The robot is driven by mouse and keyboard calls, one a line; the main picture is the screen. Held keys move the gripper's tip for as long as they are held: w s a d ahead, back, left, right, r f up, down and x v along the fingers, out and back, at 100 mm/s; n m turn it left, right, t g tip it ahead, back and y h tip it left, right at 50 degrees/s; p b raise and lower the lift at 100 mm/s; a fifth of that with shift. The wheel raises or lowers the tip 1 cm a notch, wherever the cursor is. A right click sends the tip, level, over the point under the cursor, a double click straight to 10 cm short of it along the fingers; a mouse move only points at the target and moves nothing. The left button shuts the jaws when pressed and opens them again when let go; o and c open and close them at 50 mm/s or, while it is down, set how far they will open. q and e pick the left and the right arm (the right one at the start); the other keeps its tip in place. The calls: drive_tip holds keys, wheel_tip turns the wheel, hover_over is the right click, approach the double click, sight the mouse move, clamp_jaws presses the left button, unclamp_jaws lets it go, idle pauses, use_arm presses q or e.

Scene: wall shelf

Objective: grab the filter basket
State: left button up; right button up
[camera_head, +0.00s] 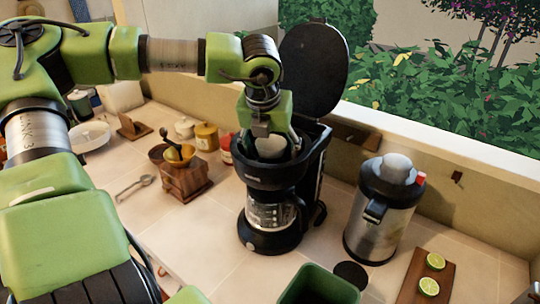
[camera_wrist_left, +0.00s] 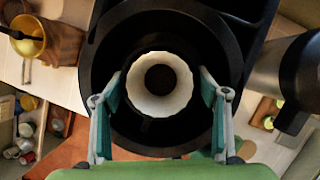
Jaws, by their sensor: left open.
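The coffee maker (camera_head: 268,178) stands on the counter with its black lid (camera_head: 313,70) raised and a glass carafe (camera_head: 270,212) below. In the left wrist view a white fluted filter (camera_wrist_left: 159,83) with a dark centre sits inside the round black opening (camera_wrist_left: 112,45) of the machine. I cannot clearly tell the basket apart from the black parts around the filter. My left gripper (camera_head: 270,135) points down into the open top. In the left wrist view its fingers (camera_wrist_left: 162,98) are open, one on each side of the filter, with nothing clearly gripped. My right gripper is not in view.
A steel container with a black top (camera_head: 385,210) stands right of the coffee maker. A wooden grinder (camera_head: 186,178) and jars (camera_head: 206,136) are to the left. A dark green bin (camera_head: 318,286) is in front, and a board (camera_head: 424,278) with cut limes is at right.

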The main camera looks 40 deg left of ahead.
use_arm(q)
drive_tip(key=shift+c, duration=0.2)
drive_tip(key=c, duration=0.8)
drive_tip(key=shift+r, duration=0.1)
drive_tip(key=shift+c, duration=0.2)
